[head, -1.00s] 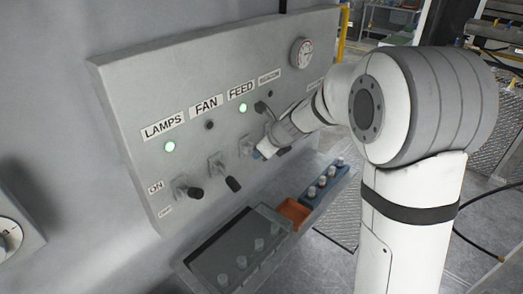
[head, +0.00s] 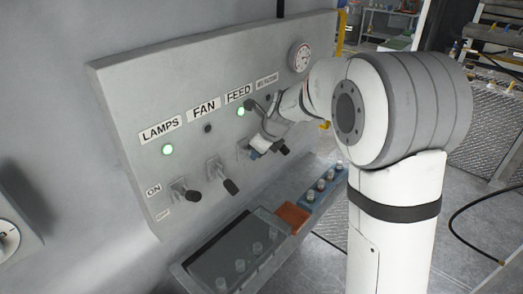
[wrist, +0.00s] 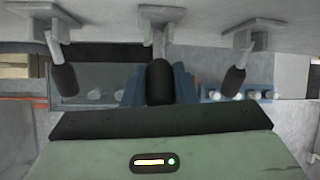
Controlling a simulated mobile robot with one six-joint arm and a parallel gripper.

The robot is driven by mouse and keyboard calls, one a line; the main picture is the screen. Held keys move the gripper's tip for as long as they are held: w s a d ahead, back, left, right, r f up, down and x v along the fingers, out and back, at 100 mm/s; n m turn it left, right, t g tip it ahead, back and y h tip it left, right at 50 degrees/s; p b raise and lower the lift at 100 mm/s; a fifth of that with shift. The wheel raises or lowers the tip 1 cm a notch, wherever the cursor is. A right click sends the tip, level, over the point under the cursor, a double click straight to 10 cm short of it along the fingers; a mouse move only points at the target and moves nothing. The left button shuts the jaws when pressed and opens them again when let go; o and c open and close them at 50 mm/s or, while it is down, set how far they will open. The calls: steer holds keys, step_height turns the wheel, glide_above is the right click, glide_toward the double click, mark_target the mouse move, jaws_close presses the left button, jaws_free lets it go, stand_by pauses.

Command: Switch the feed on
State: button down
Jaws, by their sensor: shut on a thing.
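The grey control panel (head: 130,105) carries a row of black-handled levers. The FEED label (head: 238,94) sits above a lit green lamp (head: 241,112). My gripper (head: 258,148) is at the FEED lever below that lamp and hides most of it in the head view. In the wrist view, the black handle of the FEED lever (wrist: 160,82) stands between my blue-padded jaws (wrist: 160,96), which are shut on it. The lever's exact tilt is hard to tell.
Another lever (wrist: 235,75) hangs close to the right of my jaws. The LAMPS lamp (head: 167,150) is green; the FAN lamp (head: 208,129) is dark. A tray (head: 185,268) juts out below.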

steer(key=c, duration=1.2)
jaws_free()
steer(key=shift+a, duration=0.1)
steer(key=shift+o, duration=0.2)
steer(key=shift+r, duration=0.1)
steer(key=shift+s+r, duration=0.1)
steer(key=shift+r, duration=0.25)
steer(key=b+v, duration=0.1)
steer(key=v, duration=0.6)
steer(key=shift+b, duration=0.35)
steer(key=shift+f, duration=0.1)
steer(key=s+d+f+n+h+b, duration=0.1)
steer(key=s+d+f+n+b, duration=0.1)
steer(key=s+n, duration=0.6)
steer(key=s+d+f+n+g+h+b, duration=0.1)
steer(key=s+d+f+n+b, duration=0.1)
steer(key=s+d+f+n, duration=0.3)
steer(key=s+d+f+n+h+b, duration=0.1)
steer(key=s+d+n, duration=0.4)
steer(key=s+n, duration=0.7)
steer(key=s+f+b, duration=0.1)
steer(key=s+f, duration=0.1)
steer(key=s, duration=0.1)
steer(key=shift+s+d+f+h, duration=0.2)
steer(key=shift+s+f+h, duration=0.05)
steer(key=shift+s+h, duration=0.1)
